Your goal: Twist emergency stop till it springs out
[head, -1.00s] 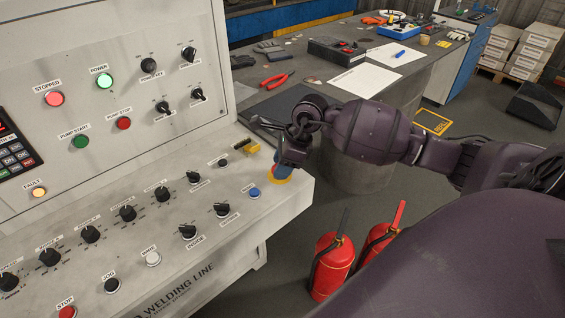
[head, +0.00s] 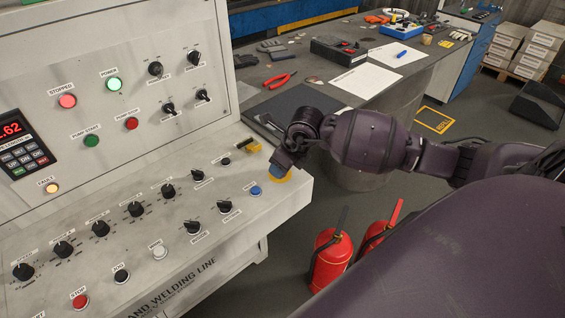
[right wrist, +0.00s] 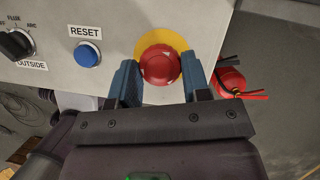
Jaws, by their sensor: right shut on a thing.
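The emergency stop is a red mushroom button (right wrist: 160,66) on a yellow disc (right wrist: 182,45), seen in the right wrist view. In the head view the yellow disc (head: 283,177) shows at the console's right front corner, and the red head is hidden behind my gripper. My right gripper (head: 277,172) is over it. In the right wrist view its blue fingers (right wrist: 160,80) stand on either side of the red head, shut on it. Whether the button is sprung out cannot be told. My left gripper is not in view.
A blue reset button (head: 255,190) sits just left of the stop on the console (head: 222,245), with a small yellow part (head: 254,147) behind. Several black knobs line the panel. Two red fire extinguishers (head: 328,258) stand on the floor. A workbench (head: 330,100) is behind.

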